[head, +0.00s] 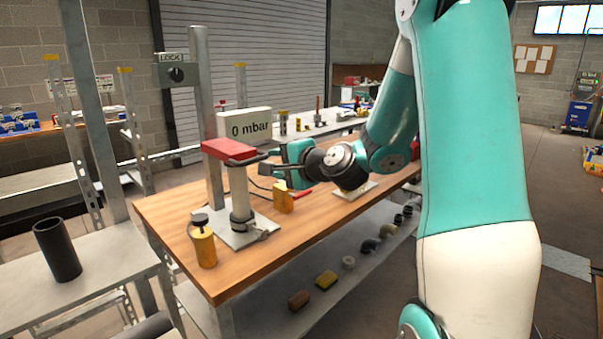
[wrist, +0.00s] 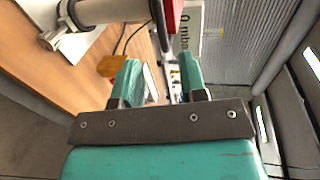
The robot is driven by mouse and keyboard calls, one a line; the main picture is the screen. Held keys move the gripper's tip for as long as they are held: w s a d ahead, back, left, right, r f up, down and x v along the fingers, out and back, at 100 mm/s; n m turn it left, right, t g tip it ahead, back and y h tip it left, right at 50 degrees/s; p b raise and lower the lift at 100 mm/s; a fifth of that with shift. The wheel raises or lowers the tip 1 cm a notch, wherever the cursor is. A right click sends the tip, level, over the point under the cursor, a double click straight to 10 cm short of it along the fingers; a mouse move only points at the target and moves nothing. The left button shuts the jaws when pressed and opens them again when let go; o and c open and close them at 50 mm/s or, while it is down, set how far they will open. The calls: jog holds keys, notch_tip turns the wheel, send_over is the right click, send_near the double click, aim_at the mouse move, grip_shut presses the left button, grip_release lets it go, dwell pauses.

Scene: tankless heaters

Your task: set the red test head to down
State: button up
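The red test head (head: 230,150) sits at the top of a pale upright cylinder on a metal base plate. A dark handle bar (head: 262,156) sticks out from its right side. In the wrist view the red head (wrist: 174,14) is at the top, with the dark bar (wrist: 160,28) beside it. My gripper (head: 268,168) is just right of the head, near the bar. In the wrist view my gripper (wrist: 163,72) has its two teal fingers apart. The bar's end points toward the gap; I cannot tell whether it lies between the fingers.
A display reading 0 mbar (head: 248,126) stands behind the head. A LOCK box (head: 174,72) is on the upright post. A yellow part with a black knob (head: 203,245) stands on the wooden bench (head: 200,275) at front left. A yellow block (head: 283,197) with a red lever is below my gripper.

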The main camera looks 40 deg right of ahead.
jog(key=b+v, duration=0.4)
jog(key=v, duration=0.3)
jog(key=shift+s, duration=0.35)
jog(key=shift+r, duration=0.1)
jog(key=s+a+f+n+g+y+p, duration=0.1)
jog(key=s+a+n+g+y+p, duration=0.2)
jog(key=a+n, duration=0.5)
jog(key=s+a+f+n+g+y, duration=0.1)
jog(key=a+n+g+y, duration=0.25)
jog(key=a, duration=0.75)
jog(key=s+a+n+g+h+p, duration=0.1)
jog(key=s+a+n+g, duration=0.3)
jog(key=s+n, duration=0.2)
jog(key=s+a+f+n+g+h+p, duration=0.1)
jog(key=s+a+n+g+h, duration=0.1)
jog(key=s+a+n+g, duration=0.2)
jog(key=shift+s+f+n+g, duration=0.3)
jog(key=shift+s+n+g, duration=0.25)
jog(key=shift+s+n, duration=1.55)
